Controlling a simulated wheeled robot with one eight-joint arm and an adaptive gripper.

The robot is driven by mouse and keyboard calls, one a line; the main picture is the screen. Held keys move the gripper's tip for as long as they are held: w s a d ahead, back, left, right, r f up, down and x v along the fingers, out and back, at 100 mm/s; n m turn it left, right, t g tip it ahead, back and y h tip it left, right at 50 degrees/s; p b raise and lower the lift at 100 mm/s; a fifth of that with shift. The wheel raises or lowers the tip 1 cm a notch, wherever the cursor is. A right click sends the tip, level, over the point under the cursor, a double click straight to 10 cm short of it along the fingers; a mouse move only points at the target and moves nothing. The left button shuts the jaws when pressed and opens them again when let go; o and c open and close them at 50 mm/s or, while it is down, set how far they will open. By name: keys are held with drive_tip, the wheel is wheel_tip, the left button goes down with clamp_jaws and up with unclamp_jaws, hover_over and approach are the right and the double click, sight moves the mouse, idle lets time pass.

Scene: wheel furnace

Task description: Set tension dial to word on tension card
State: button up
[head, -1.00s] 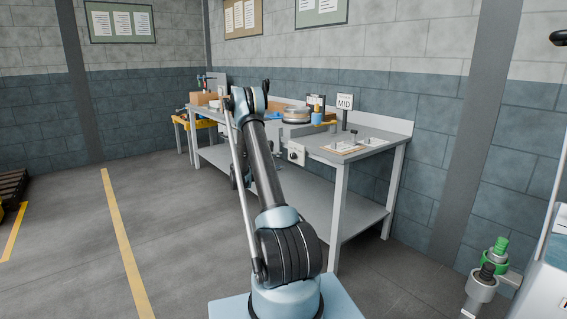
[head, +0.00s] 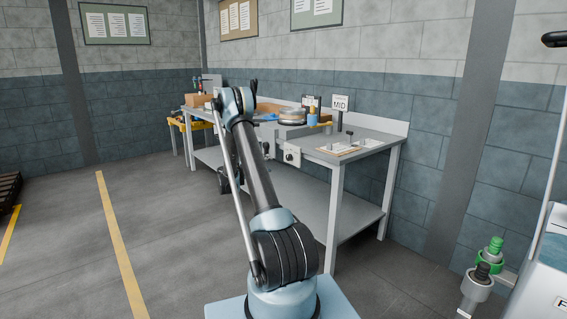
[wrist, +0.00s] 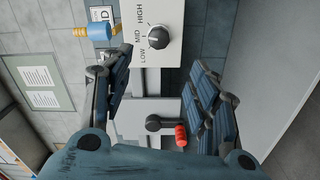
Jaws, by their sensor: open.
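The tension dial (wrist: 158,37) is a dark round knob on a white panel marked LOW, MID and HIGH. I cannot tell surely which word its pointer is at. The dial also shows on the bench front in the head view (head: 290,157). My gripper (wrist: 163,82) is open and empty in the wrist view, with the dial ahead of it, apart from both fingers. In the head view my arm mostly hides the gripper.
A black lever with a red grip (wrist: 181,136) shows between my fingers in the wrist view. The grey bench (head: 375,149) carries a wooden board and other items. A blue and yellow object (wrist: 98,31) is near the panel. The floor left of the bench is clear.

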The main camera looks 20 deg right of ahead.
sight(287, 158)
drive_tip(key=w+d+m, duration=0.1)
drive_tip(key=d+m, duration=0.1)
drive_tip(key=d, duration=0.2)
drive_tip(key=w+d+m, duration=0.2)
drive_tip(key=d, duration=0.3)
drive_tip(key=w+d+m, duration=0.2)
drive_tip(key=d, duration=0.2)
drive_tip(key=shift+d+r, duration=0.1)
drive_tip(key=shift+d, duration=0.3)
drive_tip(key=c, duration=1.1)
